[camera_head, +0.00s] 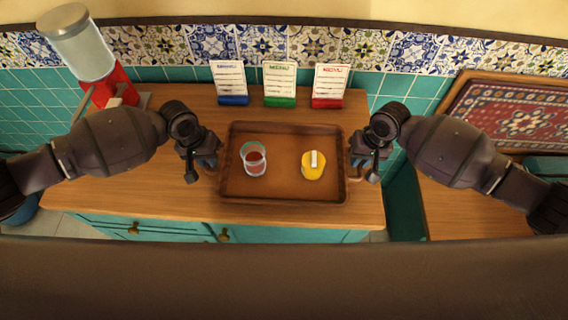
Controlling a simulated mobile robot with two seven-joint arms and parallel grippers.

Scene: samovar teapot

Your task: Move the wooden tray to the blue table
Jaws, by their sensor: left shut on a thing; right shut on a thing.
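The wooden tray (284,188) is brown and rectangular with a raised rim. It is over the wooden top of a teal cabinet; I cannot tell whether it rests on it or is slightly raised. A glass of red drink (254,160) stands on its left half, and a small yellow item with a white piece (313,167) sits on its right half. My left gripper (212,167) is shut on the tray's left handle. My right gripper (357,174) is shut on its right handle. The fingertips are partly hidden. I cannot make out a blue table for certain.
Three cards in blue (233,84), green (280,84) and red (328,86) stands line the back by the tiled wall. A red dispenser with a clear container (82,45) is at back left. At right are another wooden surface (455,212) and a patterned red panel (515,115).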

